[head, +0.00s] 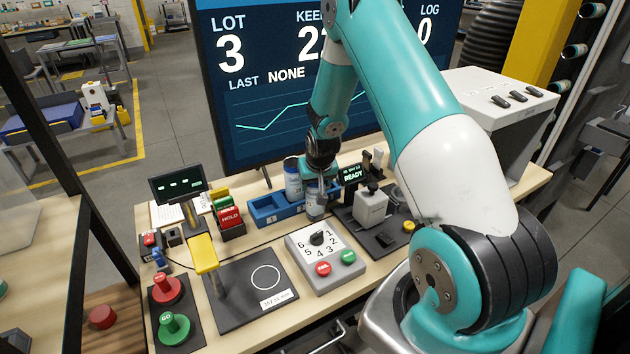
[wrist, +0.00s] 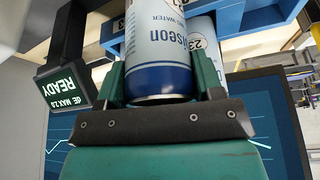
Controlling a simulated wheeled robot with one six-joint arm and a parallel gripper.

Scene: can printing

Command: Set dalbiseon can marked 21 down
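A white and blue can (head: 315,203) is in my gripper (head: 318,186), at the blue rack. In the wrist view the same can (wrist: 158,50) shows part of the name "dalbiseon" and a blue band, with a finger of my gripper (wrist: 162,78) close against each side. Its round number mark is cut off by the top edge, so I cannot read it fully. I cannot tell whether its base touches the rack. A second can (head: 292,178) stands in the rack to the left; a can marked 23 (wrist: 203,45) shows behind in the wrist view.
The blue rack (head: 264,212) stands along the back of the bench, before a large screen (head: 270,125). A READY display (head: 353,174) and grey device (head: 371,207) are close on the right. A dial box (head: 322,255) and a dark pad with a white circle (head: 245,300) lie in front.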

